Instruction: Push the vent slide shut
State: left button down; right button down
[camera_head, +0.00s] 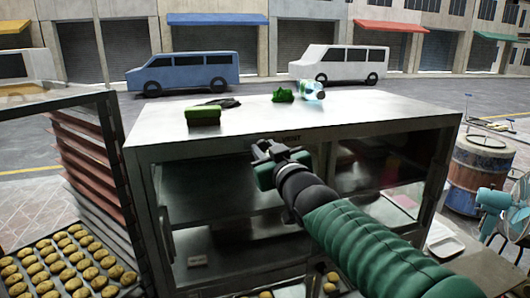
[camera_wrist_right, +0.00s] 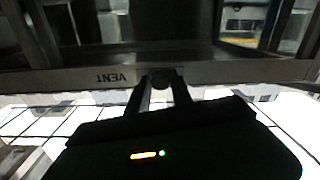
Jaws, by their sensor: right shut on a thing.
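The vent slide shows as a small dark round knob (camera_wrist_right: 163,79) on a grey metal rail (camera_wrist_right: 220,74), beside an upside-down "VENT" label (camera_wrist_right: 116,77) in the right wrist view. My right gripper (camera_head: 268,148) is at the top front edge of the glass-sided cabinet (camera_head: 180,155). In the right wrist view, the fingers of my right gripper (camera_wrist_right: 163,92) are on either side of the knob, shut on it. The slide's opening cannot be made out. In the head view the gripper hides the knob. My left gripper is not in view.
On the cabinet top are a green box (camera_head: 203,116), a dark cloth (camera_head: 222,102), a green crumpled thing (camera_head: 283,95) and a bottle (camera_head: 311,90). Trays of buns (camera_head: 65,262) stand at left. A rusty barrel (camera_head: 480,170) and a teal fan (camera_head: 500,215) stand at right.

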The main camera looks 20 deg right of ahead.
jog(key=shift+d+h, duration=0.3)
jog(key=shift+d, duration=0.7)
jog(key=c, duration=1.1)
grip_release()
jog(key=a, duration=0.3)
jog(key=shift+a+r, duration=0.1)
jog(key=shift+r, duration=0.05)
pick_arm(q)
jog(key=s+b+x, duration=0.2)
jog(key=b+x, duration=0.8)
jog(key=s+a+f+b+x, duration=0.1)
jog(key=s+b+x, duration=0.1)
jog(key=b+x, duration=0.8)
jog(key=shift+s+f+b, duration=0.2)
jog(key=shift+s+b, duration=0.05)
jog(key=shift+b, duration=0.15)
pick_arm(e)
jog(key=s, duration=0.5)
jog(key=s+d, duration=0.1)
jog(key=s, duration=1)
jog(key=shift+s+d+f, duration=0.2)
jog(key=shift+s, duration=0.15)
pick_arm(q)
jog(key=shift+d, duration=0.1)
pick_arm(e)
jog(key=shift+d, duration=0.15)
